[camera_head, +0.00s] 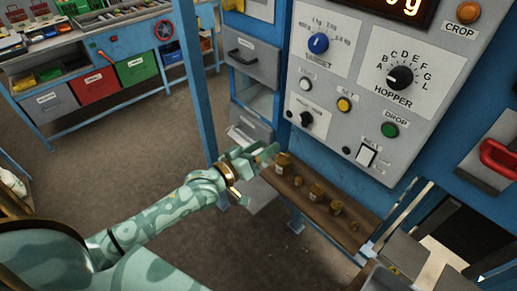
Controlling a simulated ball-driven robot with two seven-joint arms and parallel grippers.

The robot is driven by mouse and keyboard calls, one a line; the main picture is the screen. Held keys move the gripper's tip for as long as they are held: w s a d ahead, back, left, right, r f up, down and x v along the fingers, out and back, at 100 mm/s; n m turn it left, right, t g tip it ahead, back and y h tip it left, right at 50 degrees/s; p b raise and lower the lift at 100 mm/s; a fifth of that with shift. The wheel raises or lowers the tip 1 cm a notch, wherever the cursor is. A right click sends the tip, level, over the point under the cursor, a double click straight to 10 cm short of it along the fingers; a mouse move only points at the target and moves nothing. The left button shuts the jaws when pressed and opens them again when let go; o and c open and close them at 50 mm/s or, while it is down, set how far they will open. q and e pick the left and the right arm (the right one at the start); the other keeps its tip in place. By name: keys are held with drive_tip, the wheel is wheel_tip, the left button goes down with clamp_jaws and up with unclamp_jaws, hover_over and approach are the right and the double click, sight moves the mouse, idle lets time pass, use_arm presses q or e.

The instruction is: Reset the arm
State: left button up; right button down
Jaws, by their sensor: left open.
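My left arm comes in from the lower left, mottled pale green with a brass-coloured ring at the wrist. My left gripper (257,174) is open and empty, in front of the blue machine and near the left end of a brown wooden shelf (335,222). Whether a fingertip touches the shelf is hard to tell. My right gripper is not in view.
Several brass weights (317,191) stand on the shelf. Above is a grey control panel (343,89) with knobs and buttons. A red handle (497,157) is at the right. A blue workbench (110,64) with coloured bins stands back left. The floor between is clear.

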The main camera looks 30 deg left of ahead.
use_arm(q)
drive_tip(key=shift+s+a, duration=0.2)
drive_tip(key=shift+s, duration=0.4)
drive_tip(key=s+a+f+m+g+y+b, duration=0.1)
drive_tip(key=s+a+f+g+y, duration=0.15)
drive_tip(key=f, duration=0.85)
drive_tip(key=s+a+f+m+g+y+b, duration=0.1)
drive_tip(key=s+a+f+m+g+b, duration=0.2)
drive_tip(key=f, duration=0.8)
drive_tip(key=s+a+f+g+y, duration=0.25)
drive_tip(key=s+f, duration=0.25)
drive_tip(key=f, duration=0.6)
drive_tip(key=s+f+m+g+b, duration=0.2)
drive_tip(key=s+f+g+b, duration=0.2)
drive_tip(key=s+f, duration=1.25)
drive_tip(key=s+d+f+g+b, duration=0.2)
drive_tip(key=s+f, duration=0.3)
drive_tip(key=s, duration=0.3)
drive_tip(key=s+d+f+g+b, duration=0.2)
drive_tip(key=s+d+f+b, duration=0.2)
drive_tip(key=s, duration=0.5)
wheel_tip(320, 180, down, 2)
drive_tip(key=shift+s+d+f, duration=0.15)
drive_tip(key=shift+s, duration=0.15)
